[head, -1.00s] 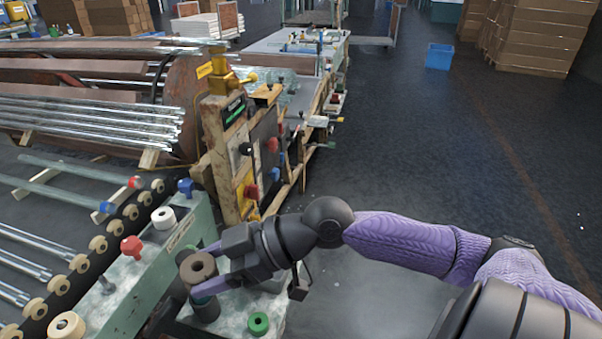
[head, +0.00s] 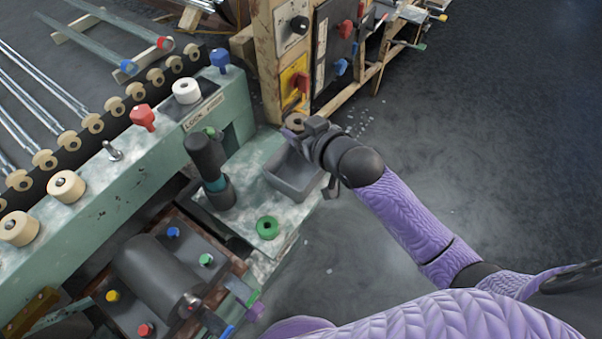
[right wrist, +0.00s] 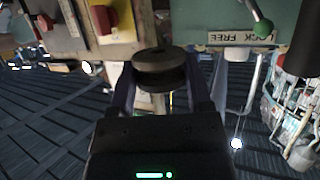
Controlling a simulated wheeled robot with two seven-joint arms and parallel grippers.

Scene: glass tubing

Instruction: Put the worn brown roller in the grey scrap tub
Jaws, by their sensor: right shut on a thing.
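The worn brown roller (head: 296,122) is between the fingers of my right gripper (head: 300,128), which is shut on it. The right wrist view shows the roller (right wrist: 158,68) upright, gripped on both sides. The grey scrap tub (head: 290,190) is an open tray on the pale bench corner. In the head view the roller and gripper appear at the tub's far edge, partly covering it; their height above it is hard to tell. The tub's inside looks empty where it shows. My left gripper is not in view.
A green rail (head: 110,190) carries cream rollers and coloured knobs. A wooden panel (head: 268,60) with switches rises behind. Open floor lies right.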

